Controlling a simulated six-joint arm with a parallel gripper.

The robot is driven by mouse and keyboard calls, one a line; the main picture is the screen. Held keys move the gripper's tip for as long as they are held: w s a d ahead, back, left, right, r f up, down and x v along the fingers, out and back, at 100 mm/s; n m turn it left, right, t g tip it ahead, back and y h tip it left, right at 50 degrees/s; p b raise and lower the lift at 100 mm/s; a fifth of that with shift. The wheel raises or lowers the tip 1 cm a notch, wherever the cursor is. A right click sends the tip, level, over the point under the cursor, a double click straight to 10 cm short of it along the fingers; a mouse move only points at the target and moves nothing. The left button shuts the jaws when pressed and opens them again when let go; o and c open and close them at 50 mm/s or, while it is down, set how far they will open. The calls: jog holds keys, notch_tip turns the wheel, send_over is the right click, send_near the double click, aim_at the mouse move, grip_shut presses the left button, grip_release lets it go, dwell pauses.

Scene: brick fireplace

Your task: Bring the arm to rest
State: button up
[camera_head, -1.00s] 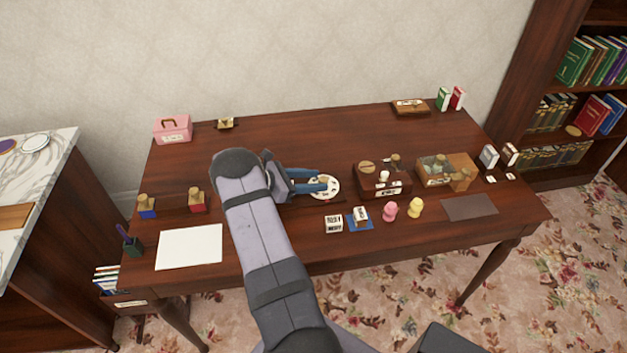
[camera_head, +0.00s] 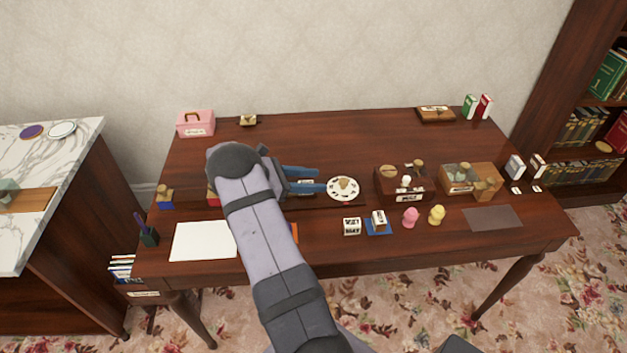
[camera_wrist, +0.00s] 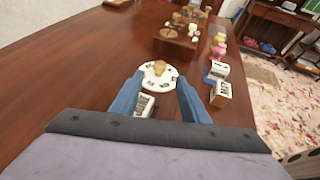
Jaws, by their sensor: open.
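My gripper (camera_head: 322,180) is open above the middle of the dark wooden desk (camera_head: 330,130), its blue fingers pointing right. In the wrist view my gripper (camera_wrist: 160,98) also shows with its fingers spread and nothing between them but the view of the desk beyond. A white round plate (camera_head: 343,188) with dark marks and a tan knob-like piece on it lies just right of the fingertips; the plate shows ahead in the wrist view (camera_wrist: 159,75). A white labelled block under the gripper is partly hidden by it.
A wooden box (camera_head: 404,184) and a glass-topped box (camera_head: 471,180) stand to the right. Pink (camera_head: 410,217) and yellow (camera_head: 437,214) figures stand near the front edge. White paper (camera_head: 203,241), a pen cup (camera_head: 149,237) and a pink case (camera_head: 196,123) are at left. The desk's back middle is clear.

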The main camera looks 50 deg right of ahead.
jog(key=s+a+r+m+t+y+p, duration=0.2)
jog(key=s+a+r+m+y, duration=0.1)
jog(key=a, duration=1)
jog(key=s+a+r+m+t+y+p, duration=0.1)
jog(key=s+a+m+y, duration=0.4)
jog(key=a, duration=0.9)
jog(key=s+a+r+m+t+y+p, duration=0.2)
jog(key=s+a+r+m+t+y, duration=0.1)
jog(key=a, duration=1)
notch_tip(320, 180, up, 3)
jog(key=shift+s+a+f+m+t+y+p, duration=0.1)
jog(key=shift+s+a+m+t+y+p, duration=0.25)
jog(key=shift+s+m, duration=0.2)
jog(key=shift+d, duration=0.1)
